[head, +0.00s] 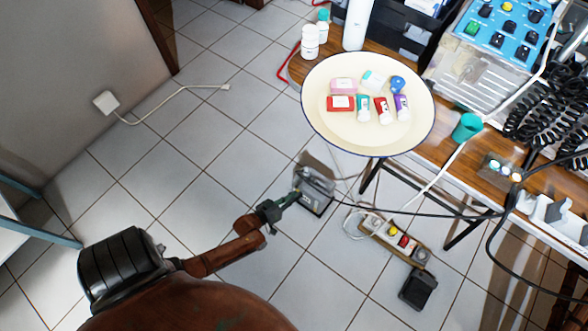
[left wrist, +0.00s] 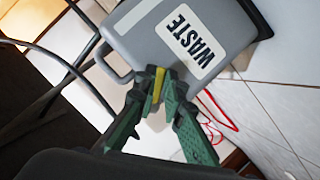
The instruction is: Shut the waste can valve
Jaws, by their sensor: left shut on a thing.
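The waste can (left wrist: 165,30) is a grey box with a white WASTE label in the left wrist view. In the head view the waste can (head: 316,194) is on the tiled floor beside the table. A small yellow valve handle (left wrist: 157,86) shows at the can's edge, between the fingertips. My left gripper (left wrist: 160,92) has green fingers and is shut on this handle. In the head view my left gripper (head: 292,196) reaches the near left side of the can, and its fingertips hide the valve. My right gripper is not in view.
A wooden table (head: 455,148) holds a round cream tray (head: 323,121) with small packages and tubes, and a blue control panel (head: 508,50). A power strip (head: 395,237) and loose cables lie on the floor right of the can. The tiles to the left are mostly clear.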

